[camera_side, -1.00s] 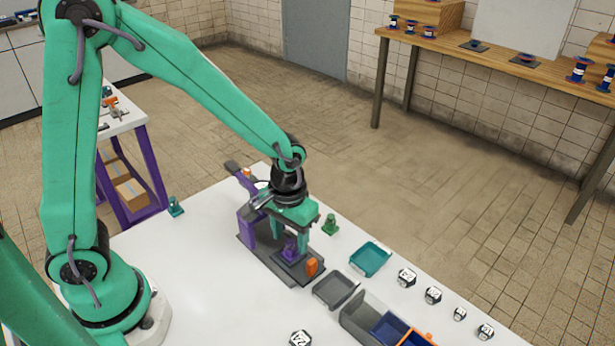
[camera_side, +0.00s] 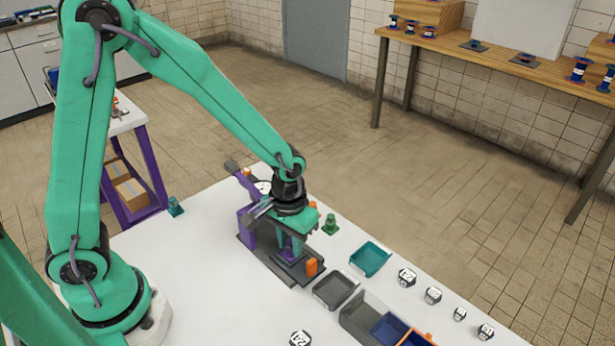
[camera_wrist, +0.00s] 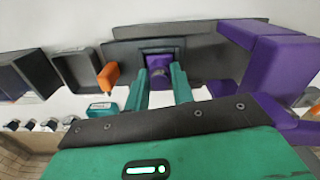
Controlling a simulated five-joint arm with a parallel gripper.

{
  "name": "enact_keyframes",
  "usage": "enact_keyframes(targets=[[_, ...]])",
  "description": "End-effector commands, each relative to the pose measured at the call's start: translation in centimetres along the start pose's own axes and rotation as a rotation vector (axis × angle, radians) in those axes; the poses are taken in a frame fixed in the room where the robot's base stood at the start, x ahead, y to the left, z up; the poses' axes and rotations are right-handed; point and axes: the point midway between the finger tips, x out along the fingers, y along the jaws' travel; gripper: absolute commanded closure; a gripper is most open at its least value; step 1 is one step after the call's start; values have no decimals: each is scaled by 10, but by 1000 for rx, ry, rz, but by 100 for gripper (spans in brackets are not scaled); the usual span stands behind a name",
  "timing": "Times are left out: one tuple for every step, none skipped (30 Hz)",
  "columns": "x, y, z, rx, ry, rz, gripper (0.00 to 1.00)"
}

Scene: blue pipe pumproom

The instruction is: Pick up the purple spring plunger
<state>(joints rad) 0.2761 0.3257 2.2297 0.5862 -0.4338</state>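The purple spring plunger (camera_wrist: 159,74) stands upright on a purple square base on a dark plate. In the side view the purple plunger (camera_side: 288,253) is partly hidden by my fingers. My gripper (camera_wrist: 160,86) points down over it, with one green finger on each side. The fingers are apart and straddle the plunger, and I see no firm grip on it. In the side view my gripper (camera_side: 290,246) sits low, directly over the plunger.
An orange peg (camera_side: 311,267) is close by on the right, and a purple block (camera_side: 246,228) stands to the left on the same fixture. A grey tray (camera_side: 335,291), a teal tray (camera_side: 370,258) and a green part (camera_side: 330,224) are nearby. The table front is mostly clear.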

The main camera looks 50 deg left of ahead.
Motion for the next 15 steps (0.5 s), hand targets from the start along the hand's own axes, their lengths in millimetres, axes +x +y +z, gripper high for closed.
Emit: enact_keyframes(targets=[[0,0,0,0,0,0,99],[0,0,0,0,0,0,100],[0,0,0,0,0,0,100],[0,0,0,0,1,0,100],[0,0,0,0,1,0,100],[0,0,0,0,1,0,100],[0,0,0,0,1,0,100],[0,0,0,0,1,0,100],[0,0,0,0,1,0,100],[-1,0,0,0,1,0,100],[-1,0,0,0,1,0,100],[-2,0,0,0,1,1,100],[-3,0,0,0,1,1,100],[-4,0,0,0,1,1,100],[-6,0,0,0,1,1,100]])
